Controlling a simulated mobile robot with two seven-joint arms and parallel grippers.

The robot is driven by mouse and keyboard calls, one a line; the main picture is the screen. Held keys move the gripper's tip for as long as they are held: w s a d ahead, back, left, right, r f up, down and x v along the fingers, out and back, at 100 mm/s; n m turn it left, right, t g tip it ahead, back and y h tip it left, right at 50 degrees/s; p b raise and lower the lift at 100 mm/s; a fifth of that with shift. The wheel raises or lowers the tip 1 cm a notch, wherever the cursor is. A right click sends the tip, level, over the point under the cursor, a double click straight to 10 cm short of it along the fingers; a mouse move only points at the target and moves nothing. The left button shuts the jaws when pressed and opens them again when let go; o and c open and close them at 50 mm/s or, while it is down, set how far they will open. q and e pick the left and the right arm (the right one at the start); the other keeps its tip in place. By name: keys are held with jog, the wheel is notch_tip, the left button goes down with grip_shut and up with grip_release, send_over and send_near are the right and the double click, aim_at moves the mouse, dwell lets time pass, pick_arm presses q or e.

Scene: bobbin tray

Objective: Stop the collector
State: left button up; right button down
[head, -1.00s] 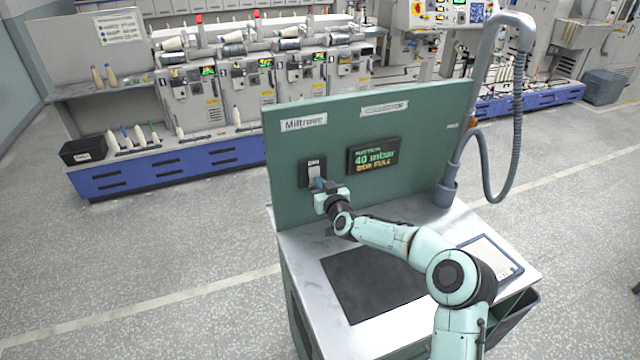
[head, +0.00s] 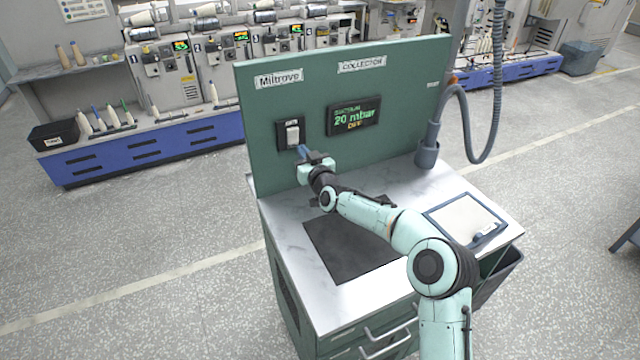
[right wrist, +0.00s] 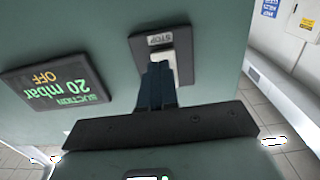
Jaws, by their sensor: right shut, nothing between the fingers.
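The collector is a green panel (head: 400,90) with a "COLLECTOR" label, standing on a metal-topped cabinet. A white rocker switch (head: 292,135) on a dark plate sits at the panel's left. In the right wrist view the switch (right wrist: 168,56) has a plate marked "STOP". The display (head: 354,116) reads suction 20 mbar and OFF; it also shows in the right wrist view (right wrist: 55,88). My right gripper (head: 303,152) is shut and empty, its blue fingertips just below the switch; contact cannot be told. In the wrist view its fingers (right wrist: 157,75) overlap the switch's lower part. My left gripper is out of view.
A dark mat (head: 350,248) lies on the cabinet top (head: 285,225). A framed white tablet or clipboard (head: 465,218) lies at the right. A grey suction hose (head: 470,130) rises from a holder (head: 428,152) beside the panel.

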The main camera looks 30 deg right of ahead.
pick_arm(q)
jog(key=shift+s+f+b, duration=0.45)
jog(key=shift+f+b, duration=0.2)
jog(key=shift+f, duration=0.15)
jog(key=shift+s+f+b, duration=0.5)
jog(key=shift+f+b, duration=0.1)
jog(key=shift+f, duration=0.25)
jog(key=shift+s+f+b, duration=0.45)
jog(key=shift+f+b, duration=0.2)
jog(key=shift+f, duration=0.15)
pick_arm(e)
jog(key=s+f, duration=0.1)
jog(key=s, duration=1)
jog(key=shift+a, duration=0.3)
jog(key=shift+s, duration=0.1)
